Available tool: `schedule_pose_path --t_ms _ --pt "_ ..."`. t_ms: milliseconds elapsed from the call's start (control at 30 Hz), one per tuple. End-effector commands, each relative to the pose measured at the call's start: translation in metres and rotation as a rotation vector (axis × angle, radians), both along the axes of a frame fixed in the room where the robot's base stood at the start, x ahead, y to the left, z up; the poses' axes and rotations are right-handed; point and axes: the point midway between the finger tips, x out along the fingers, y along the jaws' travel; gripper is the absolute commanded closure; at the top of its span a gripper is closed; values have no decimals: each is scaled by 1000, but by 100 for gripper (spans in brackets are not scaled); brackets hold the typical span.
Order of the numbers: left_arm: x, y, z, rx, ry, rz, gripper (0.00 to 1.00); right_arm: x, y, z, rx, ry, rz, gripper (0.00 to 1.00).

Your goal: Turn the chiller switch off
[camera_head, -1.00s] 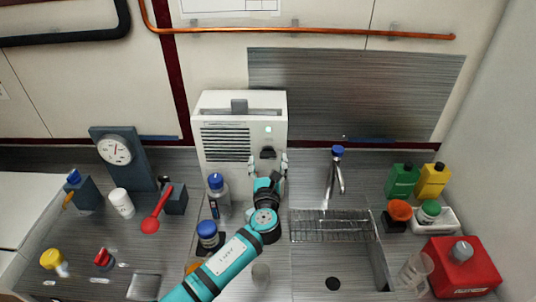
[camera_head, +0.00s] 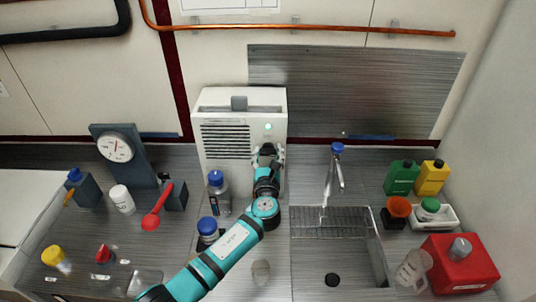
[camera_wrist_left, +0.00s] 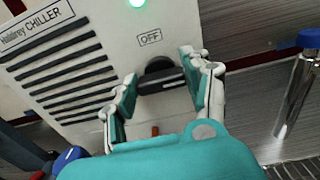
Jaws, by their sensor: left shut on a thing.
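The chiller (camera_head: 225,175) is a white box with dark vent slots, standing against the back wall; its label reads "CHILLER" in the left wrist view (camera_wrist_left: 40,24). Its switch is a black rotary knob (camera_wrist_left: 160,72) below a small "OFF" label (camera_wrist_left: 150,37). A white mark shows on the knob's bar, which lies roughly crosswise under the label. A green lamp (camera_head: 268,127) on the chiller is lit. My left gripper (camera_head: 267,152) is at the knob, with one finger on each side, shut on it. In the head view the gripper hides most of the knob. My right gripper is not in view.
A blue-capped bottle (camera_head: 218,194) and a blue-capped jar (camera_head: 207,232) stand close to my left arm. A blue-topped faucet (camera_head: 333,175) and sink rack (camera_head: 325,221) are to the right. A gauge stand (camera_head: 137,165) is at left.

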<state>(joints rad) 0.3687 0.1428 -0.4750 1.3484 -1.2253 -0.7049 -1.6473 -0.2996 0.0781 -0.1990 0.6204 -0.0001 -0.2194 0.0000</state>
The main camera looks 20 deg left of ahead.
Motion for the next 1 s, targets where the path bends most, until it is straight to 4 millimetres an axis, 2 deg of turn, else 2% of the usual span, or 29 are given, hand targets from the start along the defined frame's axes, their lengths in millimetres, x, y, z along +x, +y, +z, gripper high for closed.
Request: schedule_pose_path --t_ms 267,467,1000 --pt "0 0 -2 -28 -7 0 83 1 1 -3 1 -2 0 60" --pt "0 0 -3 -122 -35 -1 83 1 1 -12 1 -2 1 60" --pt "-1 2 -5 -592 -171 0 83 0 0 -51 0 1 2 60"
